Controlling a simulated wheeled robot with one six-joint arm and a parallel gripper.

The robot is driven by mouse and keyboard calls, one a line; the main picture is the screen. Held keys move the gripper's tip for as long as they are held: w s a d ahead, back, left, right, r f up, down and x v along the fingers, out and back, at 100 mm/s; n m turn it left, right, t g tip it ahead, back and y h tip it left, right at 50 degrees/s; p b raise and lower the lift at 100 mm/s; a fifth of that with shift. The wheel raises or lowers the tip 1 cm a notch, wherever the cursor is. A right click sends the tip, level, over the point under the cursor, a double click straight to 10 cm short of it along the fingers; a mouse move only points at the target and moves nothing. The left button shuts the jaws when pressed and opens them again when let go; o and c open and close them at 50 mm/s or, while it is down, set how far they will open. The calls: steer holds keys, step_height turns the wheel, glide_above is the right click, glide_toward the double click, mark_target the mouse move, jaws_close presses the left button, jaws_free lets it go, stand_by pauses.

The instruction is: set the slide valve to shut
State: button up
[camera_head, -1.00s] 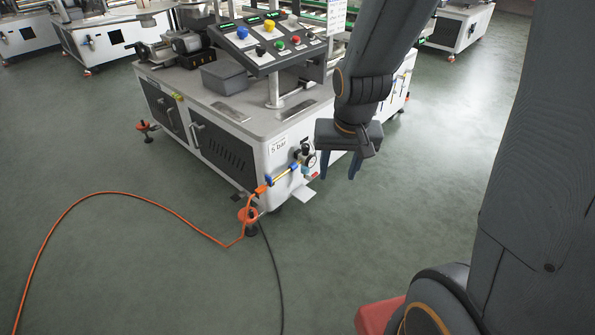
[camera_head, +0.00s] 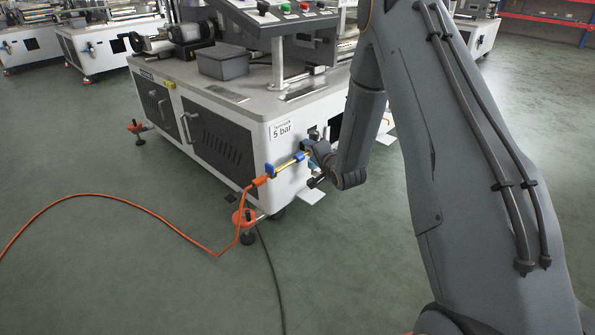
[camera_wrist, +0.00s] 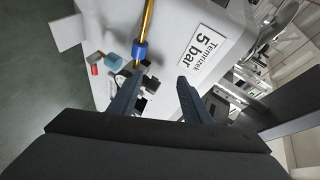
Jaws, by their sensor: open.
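The slide valve sits on a brass air line at the corner of the white machine cabinet. In the head view a blue sleeve (camera_head: 299,156) is at the upper right of the brass tube (camera_head: 285,163), just left of my gripper (camera_head: 318,160). In the wrist view the blue sleeve (camera_wrist: 139,50) lies just ahead of the left fingertip, with the tube (camera_wrist: 148,18) running up out of view. My gripper (camera_wrist: 160,78) is open, and I see nothing between its fingers. My wrist hides much of the fittings in the head view.
A sign reading 5 bar (camera_head: 283,130) is above the line. A second blue piece (camera_head: 270,170) and an orange hose (camera_head: 185,238) are at the lower left end. A black cable (camera_head: 272,275) lies on the floor. Red and light blue fittings (camera_wrist: 115,62) are beside the left finger.

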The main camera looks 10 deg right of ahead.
mark_target(300, 158)
steer(key=w+f+m+t+b, duration=0.1)
steer(key=f+b, duration=0.1)
steer(key=f, duration=0.1)
steer(key=w+f+m+t+y+b, duration=0.1)
steer(key=f+b, duration=0.1)
steer(key=f, duration=0.1)
steer(key=w+f+t+y+b, duration=0.1)
steer(key=f+b, duration=0.1)
steer(key=f, duration=0.1)
steer(key=shift+w+a+f+m, duration=0.3)
steer(key=shift+w+m, duration=0.05)
steer(key=shift+m, duration=0.05)
steer(key=b+x, duration=0.3)
steer(key=x, duration=0.4)
steer(key=shift+w+r, duration=0.1)
steer(key=shift+w, duration=0.15)
